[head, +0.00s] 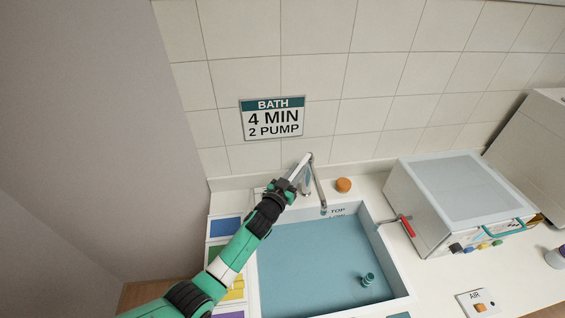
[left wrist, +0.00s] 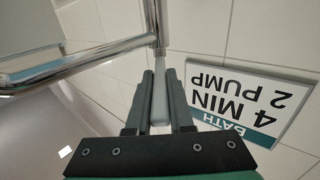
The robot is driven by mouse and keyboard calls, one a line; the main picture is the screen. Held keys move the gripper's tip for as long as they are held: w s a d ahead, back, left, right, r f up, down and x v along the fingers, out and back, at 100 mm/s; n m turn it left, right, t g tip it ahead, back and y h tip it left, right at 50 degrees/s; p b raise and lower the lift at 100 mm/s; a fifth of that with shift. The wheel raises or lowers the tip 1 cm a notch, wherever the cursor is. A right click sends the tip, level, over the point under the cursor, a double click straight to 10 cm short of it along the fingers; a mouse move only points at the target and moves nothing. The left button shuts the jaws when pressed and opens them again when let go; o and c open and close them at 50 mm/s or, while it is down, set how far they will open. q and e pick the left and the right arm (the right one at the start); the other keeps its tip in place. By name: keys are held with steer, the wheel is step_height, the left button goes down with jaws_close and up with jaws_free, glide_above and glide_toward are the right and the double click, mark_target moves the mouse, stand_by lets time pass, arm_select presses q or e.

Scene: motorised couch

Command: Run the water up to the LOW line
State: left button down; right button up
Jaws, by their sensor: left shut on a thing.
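The chrome tap (head: 318,188) stands at the back edge of the basin (head: 398,281), its spout over the basin. My left gripper (head: 298,177) is at the tap and shut on its pale grey lever, which shows between the fingers in the left wrist view (left wrist: 159,100). The basin's inside is blue-teal; I cannot tell clearly where any water surface lies. The TOP mark (head: 338,211) is on the back inner wall, with the LOW mark (head: 337,217) just below, partly cut off. No stream from the spout can be made out. My right gripper is not in view.
A small teal object (head: 367,280) is inside the basin. An orange round cap (head: 344,185) sits behind it. A red-handled valve (head: 407,228) and a white lidded box (head: 455,205) stand to the right. A BATH sign (head: 273,118) hangs above.

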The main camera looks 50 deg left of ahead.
arm_select(q)
steer(key=c, duration=0.8)
jaws_free()
steer(key=shift+s, duration=0.1)
steer(key=shift+s+r, duration=0.1)
steer(key=shift+s, duration=0.1)
steer(key=p+v, duration=0.3)
steer(key=v, duration=0.2)
steer(key=shift+r, duration=0.1)
steer(key=p+v, duration=0.1)
steer(key=v, duration=0.5)
steer(key=shift+f, duration=0.25)
